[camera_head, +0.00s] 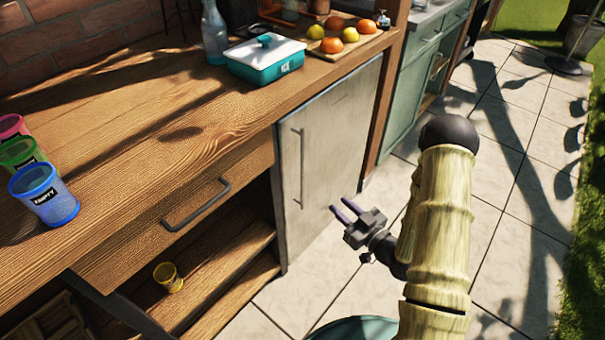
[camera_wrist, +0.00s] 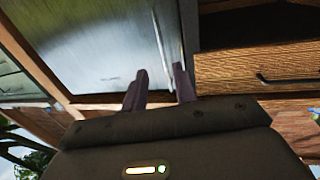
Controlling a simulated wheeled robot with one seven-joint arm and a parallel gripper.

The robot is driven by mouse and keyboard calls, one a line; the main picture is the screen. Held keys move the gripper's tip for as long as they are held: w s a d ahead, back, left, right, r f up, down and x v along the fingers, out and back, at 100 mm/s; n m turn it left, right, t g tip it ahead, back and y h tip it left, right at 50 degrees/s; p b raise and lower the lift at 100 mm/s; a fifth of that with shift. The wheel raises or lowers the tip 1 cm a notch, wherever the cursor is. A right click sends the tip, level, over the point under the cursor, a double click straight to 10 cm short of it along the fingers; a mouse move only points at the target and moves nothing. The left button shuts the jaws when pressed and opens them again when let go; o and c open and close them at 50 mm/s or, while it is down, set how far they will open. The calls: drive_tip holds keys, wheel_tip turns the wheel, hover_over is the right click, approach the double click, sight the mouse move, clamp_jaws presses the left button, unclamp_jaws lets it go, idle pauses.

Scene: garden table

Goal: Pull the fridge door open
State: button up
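The fridge door (camera_head: 335,140) is a grey metal panel under the wooden counter, and it looks shut. Its thin upright handle (camera_head: 299,168) runs along the door's left side. The door (camera_wrist: 95,50) also fills the upper left of the wrist view. There the handle (camera_wrist: 162,40) shows as a thin bar beyond the fingertips, roughly in line with the gap between them. My gripper (camera_head: 342,207) is open and empty, in front of the door and to the right of the handle, apart from it. Nothing is between the fingers.
A wooden drawer with a dark handle (camera_head: 196,206) and open shelves lie left of the fridge. A yellow cup (camera_head: 168,277) stands on a shelf. The counter holds a teal ice box (camera_head: 265,62), a fruit board and several cups. The paved floor (camera_head: 500,200) right of the fridge is clear.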

drive_tip(key=b+x, duration=0.1)
drive_tip(key=x, duration=1.6)
drive_tip(key=shift+w, duration=0.25)
drive_tip(key=shift+a, duration=0.15)
clamp_jaws()
